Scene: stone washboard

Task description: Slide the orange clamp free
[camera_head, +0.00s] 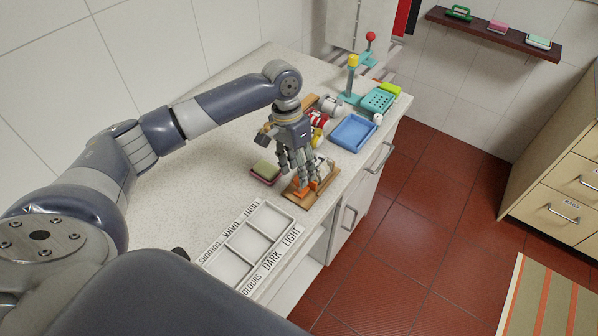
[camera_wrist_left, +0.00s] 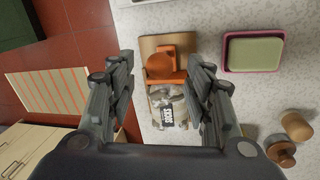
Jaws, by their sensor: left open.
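The orange clamp (camera_wrist_left: 160,66) sits on a wooden board (camera_wrist_left: 149,44) on the counter. Behind it on the board, towards my palm, is a grey wad with a dark label (camera_wrist_left: 168,108). In the head view the orange clamp (camera_head: 313,185) shows just below my left fingers, on the board (camera_head: 299,201) near the counter's front edge. My left gripper (camera_head: 298,176) points down over the board. In the left wrist view its open fingers (camera_wrist_left: 157,85) stand on either side of the clamp and wad, with gaps. I cannot tell whether they touch anything. My right gripper is not in view.
A pink tray with a green block (camera_head: 265,171) stands close left of the board. A sorting tray (camera_head: 241,257) lies nearer me. A blue tray (camera_head: 353,132) and a teal basket (camera_head: 378,100) stand behind. Wooden pegs (camera_wrist_left: 297,126) stand near the fingers.

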